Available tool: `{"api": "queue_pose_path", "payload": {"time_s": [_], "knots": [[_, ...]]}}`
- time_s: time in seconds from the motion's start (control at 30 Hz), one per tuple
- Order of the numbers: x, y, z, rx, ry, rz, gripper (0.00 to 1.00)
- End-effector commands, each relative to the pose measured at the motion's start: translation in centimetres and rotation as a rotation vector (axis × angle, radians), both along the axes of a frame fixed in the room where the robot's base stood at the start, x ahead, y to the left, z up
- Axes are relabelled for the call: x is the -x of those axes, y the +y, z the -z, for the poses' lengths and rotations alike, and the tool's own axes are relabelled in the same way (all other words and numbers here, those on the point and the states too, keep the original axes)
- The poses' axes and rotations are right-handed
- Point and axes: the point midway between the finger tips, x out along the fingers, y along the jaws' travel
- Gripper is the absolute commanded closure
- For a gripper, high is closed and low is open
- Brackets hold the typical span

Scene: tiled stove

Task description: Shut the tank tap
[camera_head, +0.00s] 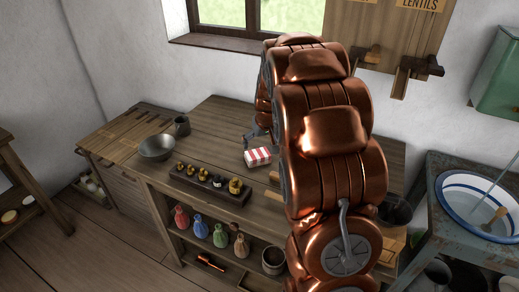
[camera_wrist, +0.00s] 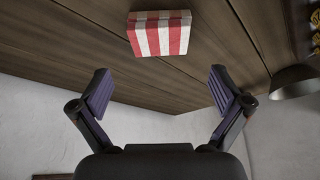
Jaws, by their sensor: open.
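The green tank (camera_head: 497,78) hangs on the wall at the right edge of the head view, partly cut off. I cannot make out its tap there, and neither tank nor tap shows in the wrist view. My gripper (camera_wrist: 161,92) is open and empty, its two dark fingers spread wide. In the head view its end is mostly hidden by my copper-coloured arm; one finger (camera_head: 250,136) shows over the wooden table, near a red-and-white striped box (camera_head: 257,156). The box (camera_wrist: 160,34) lies beyond the fingertips in the wrist view, apart from them.
A blue-rimmed white basin (camera_head: 450,206) sits on a grey stand below the tank; a thin pale line slants into it. A wooden dispenser (camera_head: 378,30) hangs behind.

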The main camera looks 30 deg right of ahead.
Motion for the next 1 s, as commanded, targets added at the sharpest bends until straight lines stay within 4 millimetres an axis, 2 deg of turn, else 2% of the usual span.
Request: {"api": "queue_pose_path", "payload": {"time_s": [0.23,0.57,0.67,0.77,1.0], "knots": [[0.9,0.2,-2.4,0.0,-0.001,0.0,0.0],[1.4,0.8,-3.0,-0.003,0.006,-0.005,0.0],[2.5,2.6,-3.4,-0.015,0.025,-0.017,0.0],[4.5,5.5,-4.1,-0.033,0.059,-0.04,0.0],[11.8,13.0,-5.0,-0.077,0.173,-0.098,0.0]]}}
